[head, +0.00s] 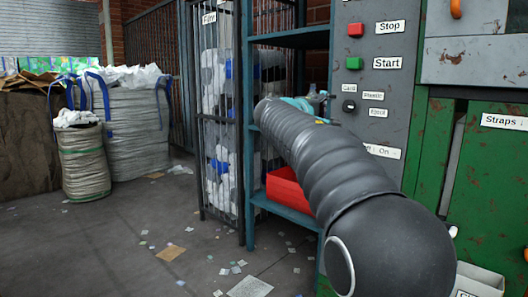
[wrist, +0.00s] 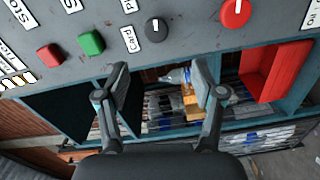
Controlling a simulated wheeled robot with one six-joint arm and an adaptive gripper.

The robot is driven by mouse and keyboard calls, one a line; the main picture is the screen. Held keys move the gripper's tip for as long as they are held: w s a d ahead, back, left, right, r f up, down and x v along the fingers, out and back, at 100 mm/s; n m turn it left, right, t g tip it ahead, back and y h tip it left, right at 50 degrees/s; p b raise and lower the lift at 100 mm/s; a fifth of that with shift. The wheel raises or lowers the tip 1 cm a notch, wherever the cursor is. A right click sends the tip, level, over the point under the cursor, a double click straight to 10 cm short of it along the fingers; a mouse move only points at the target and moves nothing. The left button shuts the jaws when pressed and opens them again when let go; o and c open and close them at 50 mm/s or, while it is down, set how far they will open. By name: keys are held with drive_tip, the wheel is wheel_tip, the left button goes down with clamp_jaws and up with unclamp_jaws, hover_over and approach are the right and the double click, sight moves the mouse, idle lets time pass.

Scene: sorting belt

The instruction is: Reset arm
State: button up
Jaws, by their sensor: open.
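My gripper (wrist: 160,88) is open and empty in the wrist view, its two fingers spread apart in front of a blue shelf rack. The grey control panel (head: 368,60) stands right of the arm, with a red Stop button (head: 355,30), a green Start button (head: 353,63) and a black selector knob (head: 349,105). In the wrist view the panel runs along the top, with the black knob (wrist: 156,29) just beyond the fingers.
A red bin (head: 288,190) sits on a lower shelf, partly behind my arm. A wire cage (head: 215,120) of bagged material stands left of the rack. White sacks (head: 135,130) stand farther left. The floor between is open, with scattered scraps. A green machine (head: 490,170) is at right.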

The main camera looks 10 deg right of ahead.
wheel_tip(320, 180, down, 12)
drive_tip(key=a+g+y, duration=0.2)
drive_tip(key=y, duration=0.1)
drive_tip(key=s+a+f+m+g+y+p, duration=0.1)
drive_tip(key=s+a+f+g+y+p, duration=0.2)
drive_tip(key=s+f, duration=0.8)
drive_tip(key=s+a+f+m+g+y+p, duration=0.1)
drive_tip(key=s+a+f+y, duration=0.1)
drive_tip(key=s, duration=0.6)
drive_tip(key=s+a+f+m+y+p, duration=0.1)
drive_tip(key=s+a+f+y+p, duration=0.15)
drive_tip(key=s, duration=0.45)
drive_tip(key=s+a+f+m+g+y, duration=0.1)
drive_tip(key=s+a+m+y, duration=0.15)
drive_tip(key=s, duration=0.55)
drive_tip(key=s+r+t+y+p, duration=0.1)
drive_tip(key=s+r+p, duration=0.2)
drive_tip(key=s, duration=0.5)
drive_tip(key=shift+a+r+t+p, duration=0.2)
drive_tip(key=shift+r+t+p, duration=0.15)
drive_tip(key=shift+p, duration=0.25)
